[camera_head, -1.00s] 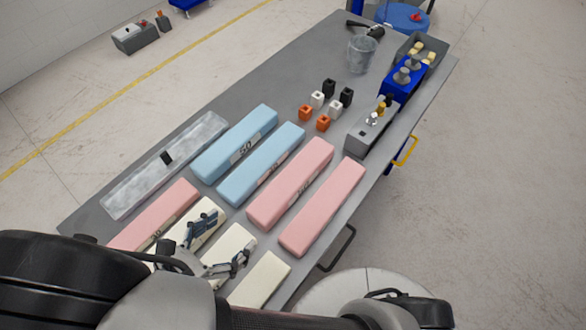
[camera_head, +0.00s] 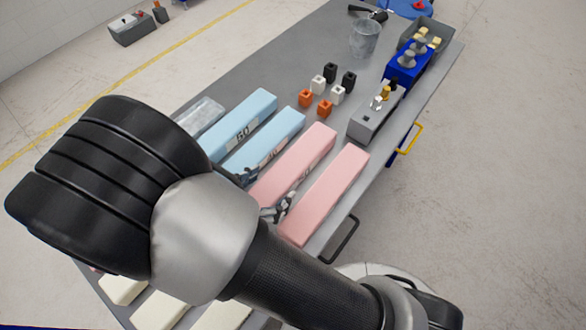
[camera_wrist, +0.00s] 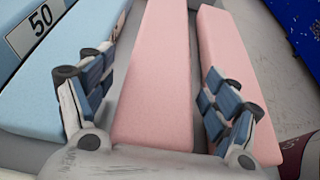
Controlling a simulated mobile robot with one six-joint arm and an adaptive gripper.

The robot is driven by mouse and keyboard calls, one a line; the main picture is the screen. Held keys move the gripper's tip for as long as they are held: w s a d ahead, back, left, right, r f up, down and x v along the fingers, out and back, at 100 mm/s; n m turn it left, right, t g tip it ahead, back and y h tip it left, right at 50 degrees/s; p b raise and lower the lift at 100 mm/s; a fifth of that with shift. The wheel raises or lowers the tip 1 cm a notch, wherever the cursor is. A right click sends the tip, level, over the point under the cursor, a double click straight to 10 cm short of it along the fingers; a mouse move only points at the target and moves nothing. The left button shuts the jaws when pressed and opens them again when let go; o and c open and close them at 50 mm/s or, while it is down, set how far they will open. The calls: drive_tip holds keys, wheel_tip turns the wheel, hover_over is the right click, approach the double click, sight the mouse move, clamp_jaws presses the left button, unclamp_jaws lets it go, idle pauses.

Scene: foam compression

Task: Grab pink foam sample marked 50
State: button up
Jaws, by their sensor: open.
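Two pink foam blocks lie side by side on the table. The left one (camera_head: 308,150) also shows in the wrist view (camera_wrist: 158,85), between my fingers; the right one (camera_head: 328,190) shows there too (camera_wrist: 232,60). I read no number on either pink block. My gripper (camera_wrist: 155,100) is open and empty, pointing along the left pink block. In the head view my gripper (camera_head: 264,192) is at that block's near end, partly hidden by my arm. Its left finger is on the blue-block side, its right finger near the right pink block. Its height over the foam is unclear.
Two blue foam blocks lie to the left, one (camera_head: 240,125) beside another (camera_head: 275,135); a "50" label (camera_wrist: 38,22) shows on the blue side in the wrist view. Cream blocks (camera_head: 160,308) lie nearer. Small cubes (camera_head: 325,107), a grey box (camera_head: 372,122) and a glass beaker (camera_head: 365,40) stand farther back.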

drive_tip(key=shift+c, duration=0.6)
drive_tip(key=c, duration=0.9)
drive_tip(key=shift+o, duration=0.2)
wheel_tip(320, 180, up, 20)
drive_tip(key=p, duration=1.6)
